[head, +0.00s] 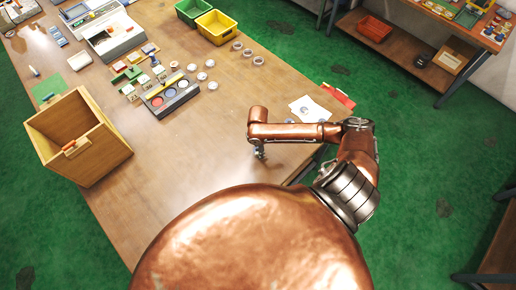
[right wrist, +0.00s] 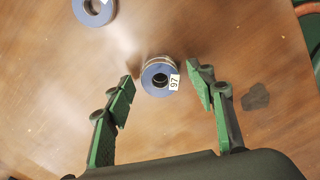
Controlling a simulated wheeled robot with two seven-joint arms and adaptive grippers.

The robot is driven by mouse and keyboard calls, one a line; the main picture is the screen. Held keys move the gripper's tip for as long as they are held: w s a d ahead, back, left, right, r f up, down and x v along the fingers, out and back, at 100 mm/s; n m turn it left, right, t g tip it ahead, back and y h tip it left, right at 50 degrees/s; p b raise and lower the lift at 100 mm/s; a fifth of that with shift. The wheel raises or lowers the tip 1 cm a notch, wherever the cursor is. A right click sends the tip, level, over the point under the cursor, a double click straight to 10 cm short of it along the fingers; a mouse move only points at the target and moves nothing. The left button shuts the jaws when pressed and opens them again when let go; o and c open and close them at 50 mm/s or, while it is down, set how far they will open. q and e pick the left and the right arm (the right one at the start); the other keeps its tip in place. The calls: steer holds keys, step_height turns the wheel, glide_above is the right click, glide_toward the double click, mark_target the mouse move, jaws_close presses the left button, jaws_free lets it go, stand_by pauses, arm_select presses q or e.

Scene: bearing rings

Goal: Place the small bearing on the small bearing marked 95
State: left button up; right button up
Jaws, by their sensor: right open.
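In the right wrist view a small blue-faced bearing ring (right wrist: 151,82) lies on the table, with a white tag (right wrist: 174,82) that seems to read 97. Its side shows a tan band; I cannot tell whether it is one ring or two stacked. My right gripper (right wrist: 160,91) is open, its green fingers on either side of this ring and apart from it. A second blue ring (right wrist: 106,15) is cut by the top edge. In the head view my right gripper (head: 260,154) is low over the table's right part; the ring is not clear there. My left gripper is out of view.
On the table (head: 200,150) several small rings (head: 248,52) sit near the back, below a yellow bin (head: 217,27) and a green bin (head: 193,11). A dark tray (head: 158,105) holds discs. A wooden box (head: 62,125) stands at left. The table's middle is clear.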

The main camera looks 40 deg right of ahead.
step_height(320, 180, up, 12)
steer(key=shift+r, duration=0.15)
stand_by(0.4)
